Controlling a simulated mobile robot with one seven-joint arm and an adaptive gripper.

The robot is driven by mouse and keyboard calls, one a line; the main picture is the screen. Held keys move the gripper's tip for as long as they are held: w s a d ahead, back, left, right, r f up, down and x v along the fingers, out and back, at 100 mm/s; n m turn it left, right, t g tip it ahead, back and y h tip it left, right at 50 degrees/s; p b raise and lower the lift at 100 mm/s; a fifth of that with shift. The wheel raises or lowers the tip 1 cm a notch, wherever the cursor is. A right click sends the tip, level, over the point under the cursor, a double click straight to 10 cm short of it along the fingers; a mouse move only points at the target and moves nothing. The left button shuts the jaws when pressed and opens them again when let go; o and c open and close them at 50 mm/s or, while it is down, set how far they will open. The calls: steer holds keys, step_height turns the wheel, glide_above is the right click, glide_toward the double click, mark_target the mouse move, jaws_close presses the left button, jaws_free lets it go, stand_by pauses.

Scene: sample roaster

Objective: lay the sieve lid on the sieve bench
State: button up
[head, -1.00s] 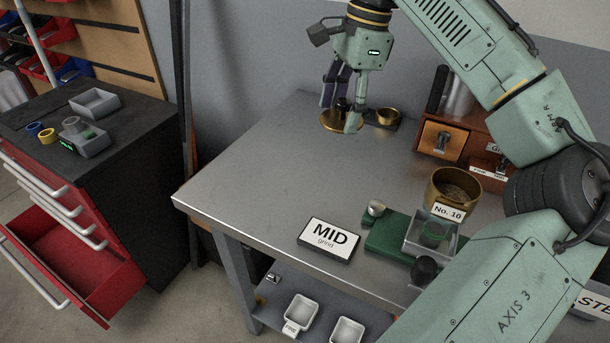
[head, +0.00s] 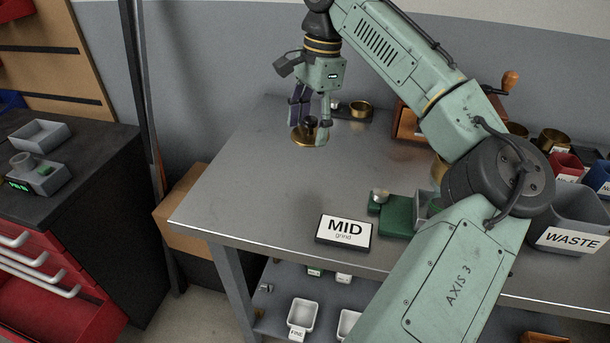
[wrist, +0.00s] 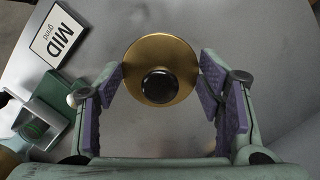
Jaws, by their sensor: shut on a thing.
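The sieve lid (head: 301,139) is a round brass disc with a dark knob. It also shows in the wrist view (wrist: 160,48), where the knob faces the camera. My gripper (head: 312,119) points down at the lid, with its purple pads on either side of it, and is shut on the lid. The lid is level over the left back part of the grey metal bench (head: 240,185). Whether its underside touches the top I cannot tell. The fingers hide part of the lid in the head view.
A brass cup (head: 360,107) on a dark stand is behind the lid. A MID sign (head: 345,229) and a green base (head: 397,216) with a small cup stand nearer the front. A grey WASTE bin (head: 575,215) is at right. The bench's left part is clear.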

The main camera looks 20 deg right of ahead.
mark_target(308, 177)
step_height(308, 177, down, 10)
steer(key=shift+r+p, duration=0.1)
steer(key=shift+p, duration=0.6)
steer(key=shift+f, duration=0.2)
steer(key=o, duration=1.3)
steer(key=shift+c, duration=0.2)
steer(key=shift+r, duration=0.15)
steer(key=r, duration=0.4)
steer(key=d+r, duration=0.1)
steer(key=r, duration=0.3)
steer(key=r+b, duration=0.1)
steer(key=r, duration=0.3)
steer(key=shift+w+d, duration=0.2)
steer(key=shift+d, duration=0.2)
